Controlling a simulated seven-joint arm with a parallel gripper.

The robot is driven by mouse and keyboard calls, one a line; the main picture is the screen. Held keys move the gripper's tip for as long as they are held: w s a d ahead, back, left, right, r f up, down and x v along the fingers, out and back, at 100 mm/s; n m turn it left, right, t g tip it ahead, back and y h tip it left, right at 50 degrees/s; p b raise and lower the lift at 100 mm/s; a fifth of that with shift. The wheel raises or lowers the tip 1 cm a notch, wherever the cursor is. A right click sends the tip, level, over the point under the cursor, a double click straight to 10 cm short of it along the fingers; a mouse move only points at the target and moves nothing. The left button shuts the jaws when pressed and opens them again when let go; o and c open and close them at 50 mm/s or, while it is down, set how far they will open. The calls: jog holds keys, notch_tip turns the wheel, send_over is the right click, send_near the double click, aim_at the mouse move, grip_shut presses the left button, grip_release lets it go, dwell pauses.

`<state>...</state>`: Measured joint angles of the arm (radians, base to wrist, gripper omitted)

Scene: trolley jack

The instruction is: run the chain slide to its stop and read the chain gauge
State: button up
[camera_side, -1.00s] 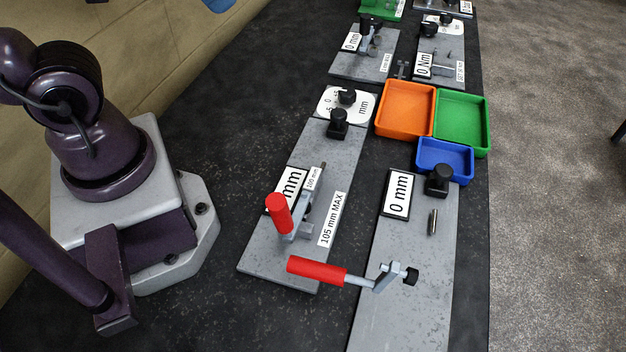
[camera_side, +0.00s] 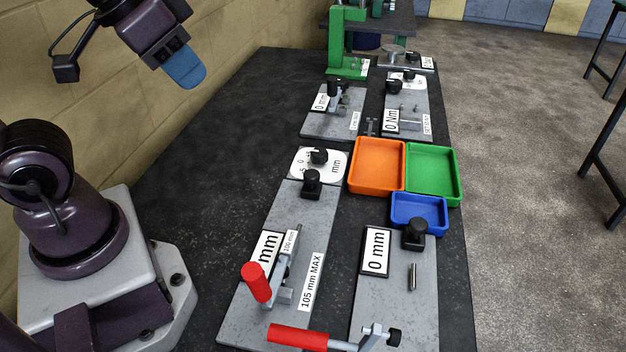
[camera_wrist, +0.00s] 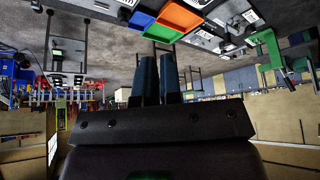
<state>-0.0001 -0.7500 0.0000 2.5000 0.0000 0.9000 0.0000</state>
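My gripper (camera_side: 186,72) is high at the upper left in the side view, away from the fixtures. Its two blue fingers (camera_wrist: 158,75) lie close together in the wrist view, with nothing seen between them; the gap at the tips is unclear. The left near plate (camera_side: 240,318) carries an upright red handle (camera_side: 256,283), a "105 mm MAX" label (camera_side: 311,282) and a partly hidden mm readout (camera_side: 265,252). The right near plate (camera_side: 400,300) has a readout showing 0 mm (camera_side: 376,251) and a black knob (camera_side: 415,232). No label names the chain slide or chain gauge.
Orange (camera_side: 378,163), green (camera_side: 432,172) and blue (camera_side: 418,211) trays stand mid-bench. Beyond them are smaller plates, one with a 0 Nm readout (camera_side: 391,121), and a green press (camera_side: 345,68). A second red handle (camera_side: 297,337) lies across the front. The bench left of the plates is clear.

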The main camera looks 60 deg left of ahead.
jog(key=o, duration=0.4)
jog(key=shift+w+f, duration=0.1)
jog(key=shift+f, duration=0.1)
jog(key=shift+c, duration=0.2)
jog(key=o, duration=0.6)
jog(key=shift+w+a+f+g, duration=0.2)
jog(key=shift+w+f+g, duration=0.25)
jog(key=shift+f, duration=0.1)
jog(key=shift+w+a+f+g, duration=0.15)
jog(key=shift+w+f+g, duration=0.2)
jog(key=shift+f+g, duration=0.15)
jog(key=g, duration=0.4)
send_near(312, 173)
notch_tip(312, 173, down, 9)
jog(key=shift+s+f, duration=0.15)
jog(key=shift+s, duration=0.05)
